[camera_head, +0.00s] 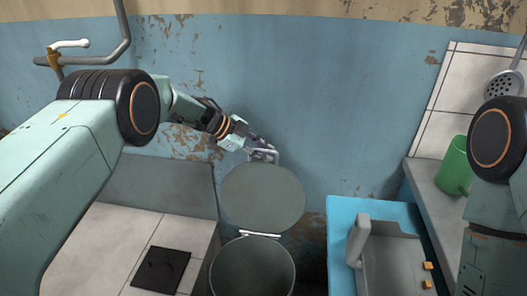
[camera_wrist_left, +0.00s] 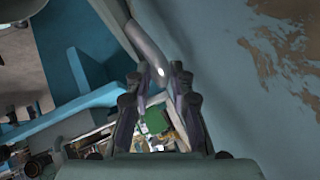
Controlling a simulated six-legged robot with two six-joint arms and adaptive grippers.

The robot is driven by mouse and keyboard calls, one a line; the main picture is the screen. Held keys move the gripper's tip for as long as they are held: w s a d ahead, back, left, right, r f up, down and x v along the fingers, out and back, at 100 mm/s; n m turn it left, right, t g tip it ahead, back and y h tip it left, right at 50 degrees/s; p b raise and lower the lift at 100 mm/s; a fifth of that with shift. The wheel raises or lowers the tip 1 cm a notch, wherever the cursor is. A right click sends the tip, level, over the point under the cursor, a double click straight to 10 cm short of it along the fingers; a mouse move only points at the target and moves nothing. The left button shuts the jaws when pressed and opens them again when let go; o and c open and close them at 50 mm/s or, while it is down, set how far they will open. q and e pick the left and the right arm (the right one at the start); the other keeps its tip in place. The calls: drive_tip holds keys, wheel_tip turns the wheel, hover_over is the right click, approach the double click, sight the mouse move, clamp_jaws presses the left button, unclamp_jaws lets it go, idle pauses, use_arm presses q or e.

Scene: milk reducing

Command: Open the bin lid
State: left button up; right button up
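The bin (camera_head: 252,268) is a round dark grey container at the bottom centre of the head view. Its round grey lid (camera_head: 262,197) is raised and stands up behind the bin's mouth, so the inside shows. My left gripper (camera_head: 264,152) is just above the lid's top edge, by a pale loop-shaped bar. I cannot tell whether it touches the lid. In the left wrist view the two fingers (camera_wrist_left: 158,95) are apart, with a curved grey metal bar (camera_wrist_left: 147,45) just beyond them. My right arm shows at the right edge of the head view, its gripper out of frame.
A blue cabinet (camera_head: 342,218) with a grey sink-like basin stands right of the bin. A green mug (camera_head: 455,167) sits on a counter further right. A peeling blue wall (camera_head: 340,100) is behind. Pale floor tiles with a black square (camera_head: 161,270) lie to the left.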

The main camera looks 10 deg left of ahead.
use_arm(q)
drive_tip(key=shift+o, duration=0.7)
drive_tip(key=shift+f, duration=0.1)
drive_tip(key=v, duration=1.2)
